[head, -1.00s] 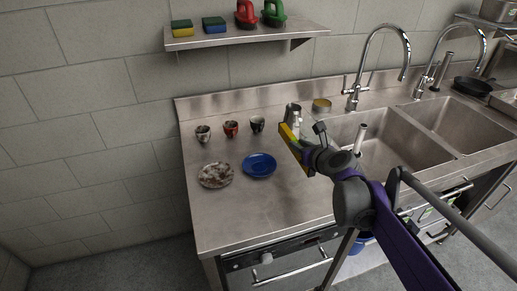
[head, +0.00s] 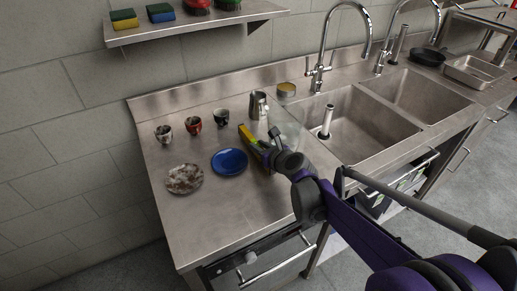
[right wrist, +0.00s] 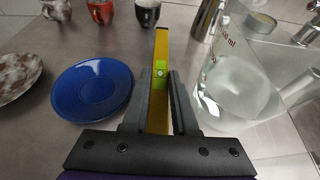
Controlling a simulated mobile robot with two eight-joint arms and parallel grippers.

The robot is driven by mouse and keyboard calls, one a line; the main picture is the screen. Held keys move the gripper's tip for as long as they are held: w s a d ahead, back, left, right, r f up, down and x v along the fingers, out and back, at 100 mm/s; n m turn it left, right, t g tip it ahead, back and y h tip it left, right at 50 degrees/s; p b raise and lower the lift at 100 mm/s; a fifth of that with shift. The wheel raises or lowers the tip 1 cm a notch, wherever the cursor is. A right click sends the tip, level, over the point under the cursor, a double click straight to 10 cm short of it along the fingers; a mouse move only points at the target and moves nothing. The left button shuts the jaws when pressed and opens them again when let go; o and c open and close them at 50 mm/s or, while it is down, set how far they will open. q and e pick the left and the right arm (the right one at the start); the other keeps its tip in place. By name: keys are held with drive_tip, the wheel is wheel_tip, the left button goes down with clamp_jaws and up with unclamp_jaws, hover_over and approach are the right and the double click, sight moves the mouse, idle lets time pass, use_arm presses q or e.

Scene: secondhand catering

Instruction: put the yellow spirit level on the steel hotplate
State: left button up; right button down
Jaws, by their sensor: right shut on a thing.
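The yellow spirit level (head: 247,133) is between the fingers of my right gripper (head: 262,149). In the right wrist view, the level (right wrist: 161,52) points forward from my right gripper (right wrist: 159,98), with its green vial showing between the fingertips. The gripper is shut on it. The level is over the steel worktop (head: 222,201), right of the blue plate; I cannot tell whether it touches the surface. This worktop has a front with a knob and a handle below it; no separate hotplate can be made out. My left gripper is not in view.
A blue plate (head: 230,162) and a mottled plate (head: 184,179) lie left of the gripper, with several cups (head: 194,124) behind. A clear measuring jug (right wrist: 228,75) stands close on the right, near a metal pitcher (head: 259,106) and the sink (head: 350,130). The worktop's front is clear.

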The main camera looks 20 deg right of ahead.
drive_tip(key=shift+f, duration=0.5)
drive_tip(key=shift+f, duration=0.1)
drive_tip(key=c, duration=0.7)
unclamp_jaws()
